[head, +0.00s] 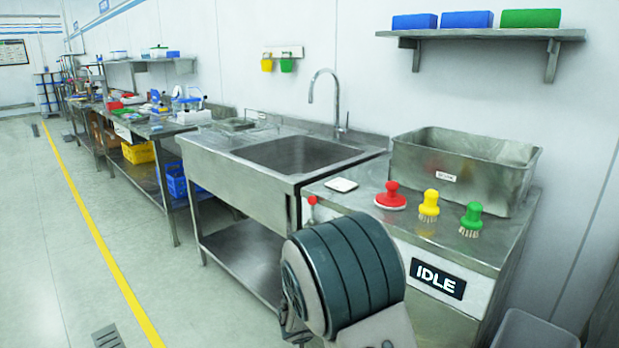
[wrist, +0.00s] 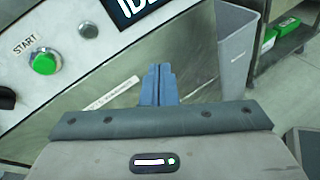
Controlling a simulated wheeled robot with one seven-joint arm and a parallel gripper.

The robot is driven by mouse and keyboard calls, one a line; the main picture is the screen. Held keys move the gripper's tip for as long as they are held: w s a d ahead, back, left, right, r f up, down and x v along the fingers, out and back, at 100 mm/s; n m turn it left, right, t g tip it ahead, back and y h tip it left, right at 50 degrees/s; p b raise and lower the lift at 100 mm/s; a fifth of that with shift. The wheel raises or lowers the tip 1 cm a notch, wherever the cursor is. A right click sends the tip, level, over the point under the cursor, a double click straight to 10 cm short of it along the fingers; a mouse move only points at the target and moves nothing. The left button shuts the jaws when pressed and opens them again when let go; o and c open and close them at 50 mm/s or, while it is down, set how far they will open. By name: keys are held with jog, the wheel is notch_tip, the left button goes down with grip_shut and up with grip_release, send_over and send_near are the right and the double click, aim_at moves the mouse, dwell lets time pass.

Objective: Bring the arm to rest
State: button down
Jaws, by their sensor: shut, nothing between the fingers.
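My gripper (wrist: 158,72) shows in the wrist view with its two blue-grey fingers closed together and nothing between them. It is in front of the metal front panel of the dosing station, below the dark IDLE display (wrist: 137,8). The green START button (wrist: 44,62) is to the left of the fingers, apart from them. In the head view my folded arm stands in front of the station and the fingers are hidden. The IDLE display also shows there (head: 438,278).
A red brush (head: 391,197), a yellow brush (head: 429,206), a green brush (head: 471,219) and a steel tub (head: 462,172) stand on the counter. A sink (head: 295,153) adjoins it. A grey bin (wrist: 236,45) stands right of the station. The floor at left is clear.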

jog(key=s+d+r+m+g+y+p, duration=0.3)
jog(key=s+r+m+p, duration=0.15)
jog(key=s+r, duration=0.2)
jog(key=s+d+r+m+g+y+p, duration=0.2)
jog(key=s+r+m+g+y+p, duration=0.1)
jog(key=s+r+m, duration=0.3)
jog(key=s+a+r+m+t+y+p, duration=0.2)
jog(key=s+a+r+m+y+p, duration=0.4)
jog(key=s+r, duration=0.5)
jog(key=shift+r+m+t+y+p, duration=0.45)
jog(key=shift+m+y+p, duration=0.35)
jog(key=shift+m+p, duration=0.7)
jog(key=shift+a, duration=0.1)
